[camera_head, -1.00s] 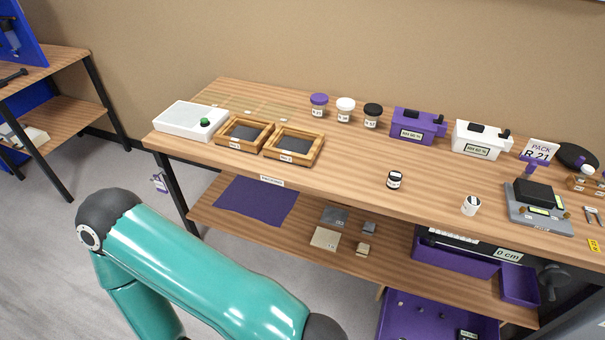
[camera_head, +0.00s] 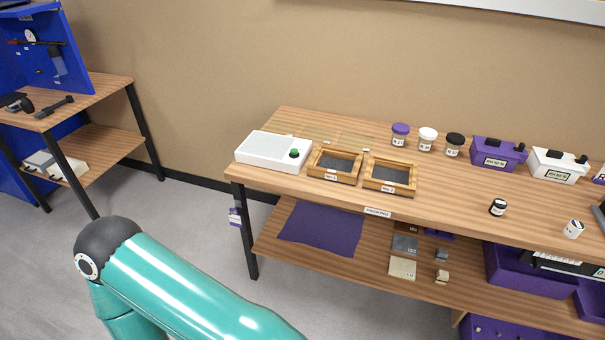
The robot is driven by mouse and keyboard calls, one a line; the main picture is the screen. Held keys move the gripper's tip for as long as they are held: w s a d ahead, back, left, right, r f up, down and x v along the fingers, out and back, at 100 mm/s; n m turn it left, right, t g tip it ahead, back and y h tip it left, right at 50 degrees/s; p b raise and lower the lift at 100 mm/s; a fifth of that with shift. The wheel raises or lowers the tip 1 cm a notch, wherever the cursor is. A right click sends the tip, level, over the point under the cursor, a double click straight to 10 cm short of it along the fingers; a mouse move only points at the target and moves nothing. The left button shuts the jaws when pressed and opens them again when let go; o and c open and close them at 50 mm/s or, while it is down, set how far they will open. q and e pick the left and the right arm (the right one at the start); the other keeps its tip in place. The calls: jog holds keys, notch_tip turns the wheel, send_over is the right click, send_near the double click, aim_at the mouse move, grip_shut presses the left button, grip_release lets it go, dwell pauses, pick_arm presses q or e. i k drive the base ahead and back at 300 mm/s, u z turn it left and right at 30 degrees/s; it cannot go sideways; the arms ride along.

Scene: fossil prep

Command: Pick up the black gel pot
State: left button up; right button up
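A jar with a black lid (camera_head: 453,145) stands at the back of the wooden bench, at the right end of a row with a purple-lidded jar (camera_head: 400,136) and a white-lidded jar (camera_head: 427,140). A smaller black pot with a white label (camera_head: 498,207) stands upright alone nearer the bench's front edge. The labels are too small to read, so I cannot tell which of the two is the gel pot. Neither of my grippers is in view; only a teal arm of mine shows at the bottom left.
On the bench (camera_head: 252,174) stand a white box with a green knob (camera_head: 268,150), two wooden trays (camera_head: 336,179), a purple box (camera_head: 495,154), a white box (camera_head: 556,165) and a small white cup (camera_head: 573,229). Bench top around the small black pot is clear. A shelf lies below.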

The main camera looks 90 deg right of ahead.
aim_at(498, 206)
jog(key=u, duration=0.5)
jog(key=i, duration=0.3)
jog(key=z, duration=1.95)
jog(key=i, duration=0.2)
jog(key=z, duration=2.1)
jog(key=k, duration=0.6)
jog(key=z, duration=0.35)
jog(key=i, duration=1.75)
jog(key=u, duration=0.3)
